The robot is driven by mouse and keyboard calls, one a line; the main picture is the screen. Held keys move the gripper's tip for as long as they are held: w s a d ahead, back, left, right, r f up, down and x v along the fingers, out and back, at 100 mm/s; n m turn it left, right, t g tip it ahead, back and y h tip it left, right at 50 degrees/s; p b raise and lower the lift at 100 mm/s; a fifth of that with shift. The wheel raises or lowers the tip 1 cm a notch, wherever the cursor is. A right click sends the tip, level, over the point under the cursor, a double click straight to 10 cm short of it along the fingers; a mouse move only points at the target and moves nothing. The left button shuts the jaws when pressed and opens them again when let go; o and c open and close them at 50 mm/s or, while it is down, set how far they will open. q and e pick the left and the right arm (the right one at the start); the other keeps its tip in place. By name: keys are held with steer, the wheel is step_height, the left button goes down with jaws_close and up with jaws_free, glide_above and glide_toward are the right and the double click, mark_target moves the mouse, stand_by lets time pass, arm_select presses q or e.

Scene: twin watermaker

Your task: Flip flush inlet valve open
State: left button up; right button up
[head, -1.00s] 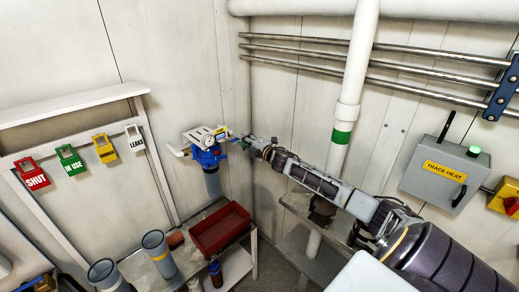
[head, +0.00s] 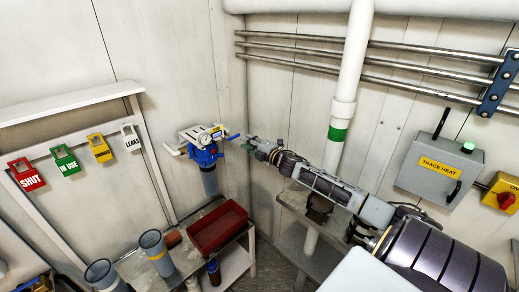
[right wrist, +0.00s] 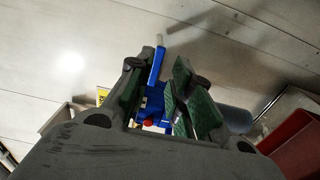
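The blue filter housing (head: 206,157) with a round gauge (head: 203,139) is on the back wall near the corner. A small blue handle (head: 234,137) sticks out from its right side. My right gripper (head: 247,144) is just right of this handle. In the right wrist view a long blue lever (right wrist: 156,66) shows in the gap between the spread fingers of my right gripper (right wrist: 157,78). The gripper is open, and whether a finger touches the lever I cannot tell. A red part (right wrist: 147,123) shows below the lever. My left gripper is not in view.
A red tray (head: 218,228) and grey cylinders (head: 157,252) are on the bench below. A white vertical pipe (head: 347,90) stands behind my right arm. A trace heat box (head: 440,168) is at right. Coloured tags (head: 98,148) hang at left.

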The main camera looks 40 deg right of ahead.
steer(key=s, duration=0.6)
steer(key=shift+d, duration=0.25)
stand_by(0.5)
steer(key=shift+s, duration=0.1)
stand_by(0.4)
steer(key=shift+f, duration=0.1)
